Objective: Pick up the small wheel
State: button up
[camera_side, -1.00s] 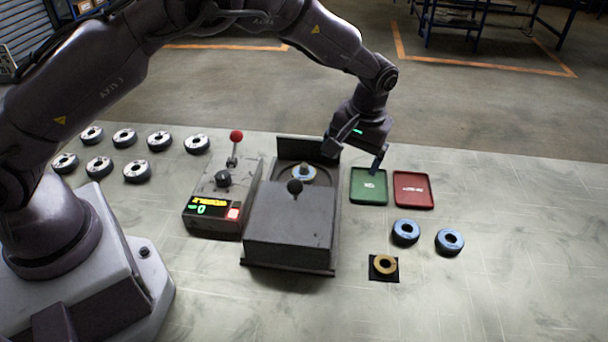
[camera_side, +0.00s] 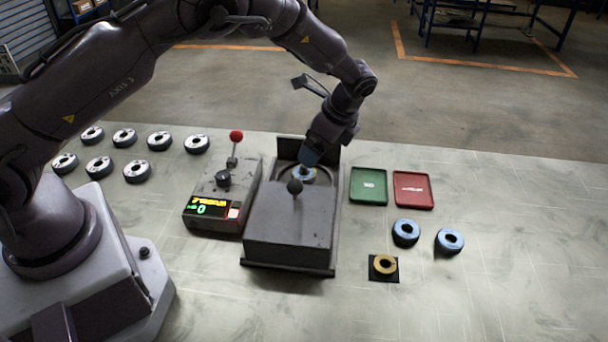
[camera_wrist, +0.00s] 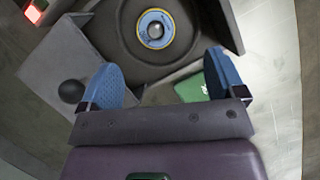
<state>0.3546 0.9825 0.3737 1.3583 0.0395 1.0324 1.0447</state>
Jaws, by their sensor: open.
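In the side view the wheel (camera_side: 306,174) is partly hidden by my gripper. My gripper (camera_side: 308,160) is tilted over the recess, just above the wheel. In the wrist view its two blue fingers stand wide apart with nothing between them, and my gripper (camera_wrist: 161,72) is short of the wheel, which lies beyond the fingertips.
A dark ball knob (camera_side: 294,187) stands on the machine. A control box (camera_side: 215,205) with a red-ball lever stands left; several grey discs lie beyond.

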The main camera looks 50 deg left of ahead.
aim_at(305, 170)
jog(key=x, duration=0.8)
jog(key=shift+s+d+f, duration=0.1)
jog(key=shift+s+f, duration=0.15)
jog(key=c, duration=1.1)
jog(key=shift+o, duration=0.2)
notch_tip(305, 170, up, 15)
jog(key=w+d+n+g+h, duration=0.1)
jog(key=w+d+n+h, duration=0.1)
jog(key=n, duration=0.7)
jog(key=w+d+n+g+h, duration=0.1)
jog(key=w+d+n+h, duration=0.2)
jog(key=w+n, duration=0.3)
jog(key=shift+w+d+f+n+h, duration=0.35)
jog(key=shift+n+h, duration=0.15)
jog(key=shift+n, duration=1.1)
jog(key=shift+w+d+n+t+h, duration=0.25)
jog(key=shift+w+d+n+h, duration=0.15)
jog(key=shift+n, duration=0.85)
jog(key=shift+w+d+n+t+h, duration=0.3)
jog(key=shift+w+n, duration=0.25)
jog(key=shift+n, duration=0.65)
jog(key=shift+w+d+n+t+h, duration=0.3)
jog(key=shift+w+d+n, duration=0.15)
jog(key=shift+n, duration=0.8)
